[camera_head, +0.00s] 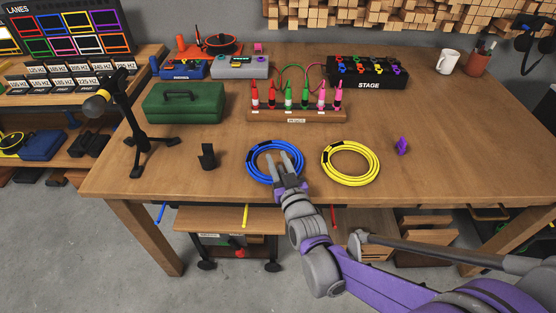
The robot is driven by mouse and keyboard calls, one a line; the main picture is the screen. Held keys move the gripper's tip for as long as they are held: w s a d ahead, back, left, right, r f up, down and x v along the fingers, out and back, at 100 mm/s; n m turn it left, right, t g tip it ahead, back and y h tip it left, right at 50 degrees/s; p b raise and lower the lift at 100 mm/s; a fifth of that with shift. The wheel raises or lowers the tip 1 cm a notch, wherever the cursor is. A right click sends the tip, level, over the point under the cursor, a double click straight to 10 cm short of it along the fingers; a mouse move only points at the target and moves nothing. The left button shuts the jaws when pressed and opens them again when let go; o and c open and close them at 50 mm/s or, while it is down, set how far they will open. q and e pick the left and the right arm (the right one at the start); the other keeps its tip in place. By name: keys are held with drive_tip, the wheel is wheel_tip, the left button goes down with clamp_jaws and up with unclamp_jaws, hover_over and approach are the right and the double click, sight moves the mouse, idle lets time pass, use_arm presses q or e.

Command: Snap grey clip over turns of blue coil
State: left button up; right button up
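The blue coil (251,175) lies flat on the table near its front edge, with dark bands on its turns. A dark grey clip (208,156) stands on the table to the left of the coil, apart from it. My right gripper (278,158) is over the blue coil, with its two fingers apart and nothing visible between them. The fingers and wrist hide part of the coil's near right side. I cannot tell whether the fingers touch the coil. My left gripper is not in view.
A yellow coil (326,170) lies to the right, with a purple clip (402,146) beyond it. A wooden rack of coloured plugs (297,115) stands behind the coils. A green box (183,103) and a microphone on a tripod (139,145) stand at left. The table's right side is mostly clear.

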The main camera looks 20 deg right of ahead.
drive_tip(key=shift+o, duration=0.5)
drive_tip(key=s+p, duration=0.1)
drive_tip(key=s, duration=1)
drive_tip(key=shift+d, duration=0.15)
